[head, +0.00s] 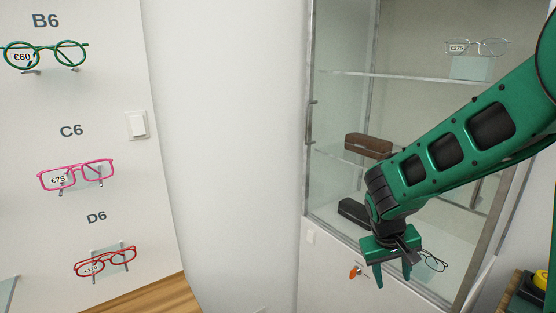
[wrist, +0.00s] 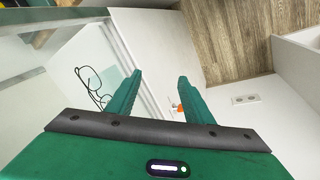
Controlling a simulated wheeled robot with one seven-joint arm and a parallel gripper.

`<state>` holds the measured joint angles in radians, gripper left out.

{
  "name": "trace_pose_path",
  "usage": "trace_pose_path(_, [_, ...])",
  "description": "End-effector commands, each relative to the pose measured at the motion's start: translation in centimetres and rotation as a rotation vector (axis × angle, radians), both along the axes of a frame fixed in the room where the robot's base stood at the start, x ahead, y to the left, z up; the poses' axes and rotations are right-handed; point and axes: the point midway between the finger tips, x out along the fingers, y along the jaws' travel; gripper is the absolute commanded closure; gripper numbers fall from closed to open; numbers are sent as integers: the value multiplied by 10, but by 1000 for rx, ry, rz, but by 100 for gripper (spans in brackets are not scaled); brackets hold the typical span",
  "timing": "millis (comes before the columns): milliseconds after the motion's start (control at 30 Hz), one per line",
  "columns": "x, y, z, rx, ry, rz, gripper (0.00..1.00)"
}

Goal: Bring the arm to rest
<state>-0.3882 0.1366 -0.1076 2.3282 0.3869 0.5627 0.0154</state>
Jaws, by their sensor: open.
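My gripper (head: 392,276) hangs at the end of my green arm on the right of the head view, in front of the glass cabinet (head: 307,150). Its fingers point down, stand apart and hold nothing. In the wrist view the two green fingers of my gripper (wrist: 160,85) are spread with free space between them. Dark-framed glasses (head: 433,261) lie on the cabinet's bottom level, partly hidden behind my gripper. They also show in the wrist view, the glasses (wrist: 91,88) being left of the fingers.
An orange key tag (head: 355,271) hangs on the cabinet's lower front. Brown (head: 368,144) and black (head: 354,211) cases lie on its shelves; clear glasses (head: 478,47) sit on top. Left, a wall panel (head: 110,200) holds green, pink and red glasses. Wooden floor (wrist: 225,40) is open.

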Motion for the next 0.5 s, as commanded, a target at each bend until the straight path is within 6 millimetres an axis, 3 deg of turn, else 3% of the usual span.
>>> trace_pose_path(200, [-31,-8,45,149,-83,-12,53])
trace_pose_path(500, [-74,-7,92,276,-197,4,53])
